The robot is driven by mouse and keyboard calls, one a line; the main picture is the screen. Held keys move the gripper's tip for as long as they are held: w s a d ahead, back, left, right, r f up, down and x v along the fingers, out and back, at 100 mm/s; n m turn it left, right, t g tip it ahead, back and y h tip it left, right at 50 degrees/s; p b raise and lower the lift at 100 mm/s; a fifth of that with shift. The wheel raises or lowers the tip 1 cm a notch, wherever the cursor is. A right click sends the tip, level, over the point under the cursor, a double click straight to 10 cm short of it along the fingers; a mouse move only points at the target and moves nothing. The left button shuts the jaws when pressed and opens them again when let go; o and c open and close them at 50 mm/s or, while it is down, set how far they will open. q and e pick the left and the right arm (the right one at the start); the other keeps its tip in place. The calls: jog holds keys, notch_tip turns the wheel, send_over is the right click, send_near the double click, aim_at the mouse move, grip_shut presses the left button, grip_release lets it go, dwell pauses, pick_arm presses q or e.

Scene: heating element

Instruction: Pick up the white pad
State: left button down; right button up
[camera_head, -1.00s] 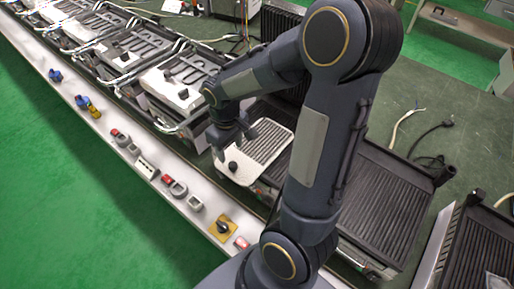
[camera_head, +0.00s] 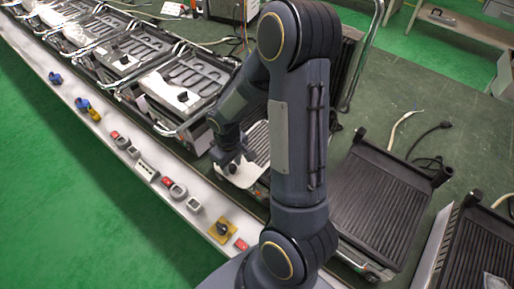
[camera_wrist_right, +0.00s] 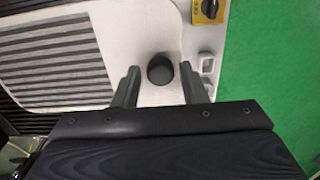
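The white pad (camera_head: 240,178) is a pale plate with a grey ribbed area and a round black knob, lying on a grill unit at the middle of the bench; my right arm hides part of it in the head view. In the right wrist view the white pad (camera_wrist_right: 130,30) fills the upper left, and its black knob (camera_wrist_right: 160,69) stands between my right fingers. My right gripper (camera_wrist_right: 160,72) is open, one finger on each side of the knob with gaps visible. It is low over the pad in the head view (camera_head: 233,160). My left gripper is not in view.
Similar grill units (camera_head: 185,88) stand in a row at upper left. A dark ribbed grill (camera_head: 385,205) stands to the right. Switches and a yellow knob plate (camera_head: 222,229) lie along the pale front ledge (camera_head: 130,170). Loose cables (camera_head: 425,135) lie on the green bench top.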

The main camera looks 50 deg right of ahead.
grip_shut()
jog(key=shift+r, duration=0.1)
